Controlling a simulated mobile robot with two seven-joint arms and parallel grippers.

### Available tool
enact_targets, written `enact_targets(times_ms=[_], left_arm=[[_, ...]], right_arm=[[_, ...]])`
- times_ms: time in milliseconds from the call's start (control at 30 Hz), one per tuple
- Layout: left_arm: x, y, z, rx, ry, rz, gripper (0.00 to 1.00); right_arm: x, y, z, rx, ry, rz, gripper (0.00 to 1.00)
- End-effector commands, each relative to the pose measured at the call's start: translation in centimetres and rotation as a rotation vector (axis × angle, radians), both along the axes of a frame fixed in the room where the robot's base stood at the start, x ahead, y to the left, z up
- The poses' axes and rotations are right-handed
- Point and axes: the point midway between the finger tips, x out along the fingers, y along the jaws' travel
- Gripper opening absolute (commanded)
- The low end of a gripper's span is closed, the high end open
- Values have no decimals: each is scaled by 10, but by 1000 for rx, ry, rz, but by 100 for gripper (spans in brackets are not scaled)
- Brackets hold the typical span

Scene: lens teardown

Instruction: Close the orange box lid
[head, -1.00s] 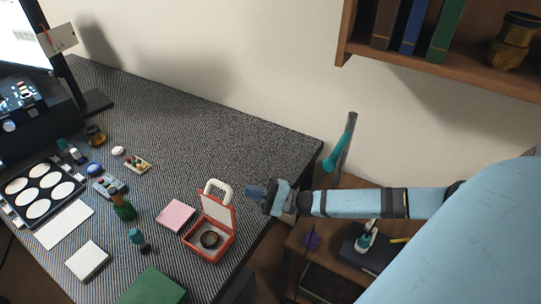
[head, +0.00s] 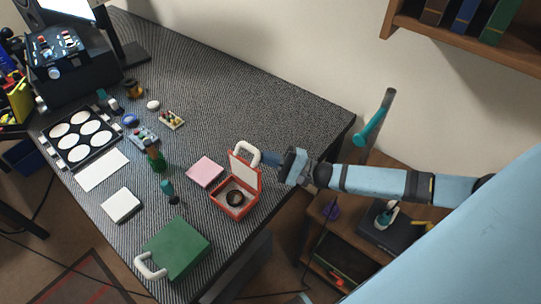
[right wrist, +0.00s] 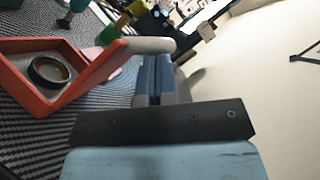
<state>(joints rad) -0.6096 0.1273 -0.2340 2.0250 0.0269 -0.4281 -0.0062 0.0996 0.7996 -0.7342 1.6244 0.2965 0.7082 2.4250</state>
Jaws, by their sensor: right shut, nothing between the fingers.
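The orange box (head: 223,206) stands on the desk near its right edge, with a dark ring (head: 235,198) inside. Its lid (head: 245,173) is open and stands up, with a white handle (head: 240,147) at the top. My right gripper (head: 267,159) is shut and empty, just right of the handle on the back side of the lid. In the right wrist view the gripper (right wrist: 151,80) is close to the handle (right wrist: 151,45), and the open box (right wrist: 28,95) is at left. I cannot tell whether the fingers touch the handle. My left gripper is not in view.
A pink pad (head: 204,171) lies left of the box. A green case (head: 180,247) is at the desk's front. A teal-capped bottle (head: 168,191) and a white block (head: 121,205) are farther left. A low wooden shelf (head: 318,232) stands right of the desk.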

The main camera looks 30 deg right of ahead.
Motion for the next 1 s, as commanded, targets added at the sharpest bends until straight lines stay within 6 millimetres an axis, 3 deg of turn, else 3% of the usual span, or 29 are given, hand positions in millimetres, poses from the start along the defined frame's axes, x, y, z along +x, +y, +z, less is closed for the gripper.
enact_targets(times_ms=[533, 1000], left_arm=[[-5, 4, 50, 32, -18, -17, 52], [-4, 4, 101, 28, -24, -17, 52]], right_arm=[[-16, 48, 20, -408, -143, 2, 0], [-34, 97, 4, -828, -289, 2, 0]])
